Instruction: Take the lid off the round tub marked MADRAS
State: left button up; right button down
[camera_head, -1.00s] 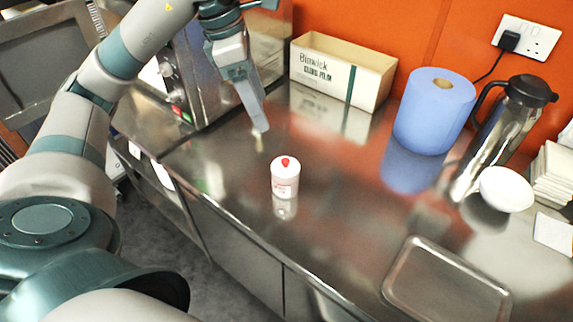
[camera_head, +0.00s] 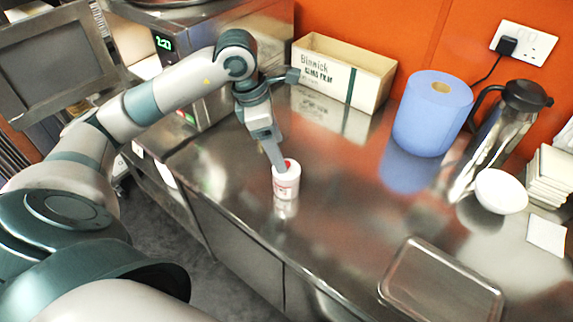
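A small round white tub (camera_head: 286,184) with reddish print stands upright on the steel counter. The print is too small to read. My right gripper is not in view.
A cling film box (camera_head: 335,75) stands at the back, with a blue paper roll (camera_head: 432,115), a steel jug (camera_head: 495,130) and a white bowl (camera_head: 501,191) to the right. A metal tray (camera_head: 440,285) lies at the front right. The counter (camera_head: 345,215) around the tub is clear.

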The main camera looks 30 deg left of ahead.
aim_at(294, 170)
pick_arm(q)
jog(key=shift+f, duration=0.1)
jog(key=shift+w+d+f+p, duration=0.15)
jog(key=shift+f+p, duration=0.4)
jog(key=p+x, duration=0.1)
jog(key=x, duration=0.2)
jog(key=shift+w+p, duration=0.1)
jog(key=shift+p, duration=0.2)
jog(key=shift+w+f, duration=0.1)
jog(key=shift+f, duration=0.35)
jog(key=c, duration=1.1)
jog(key=shift+c, duration=0.2)
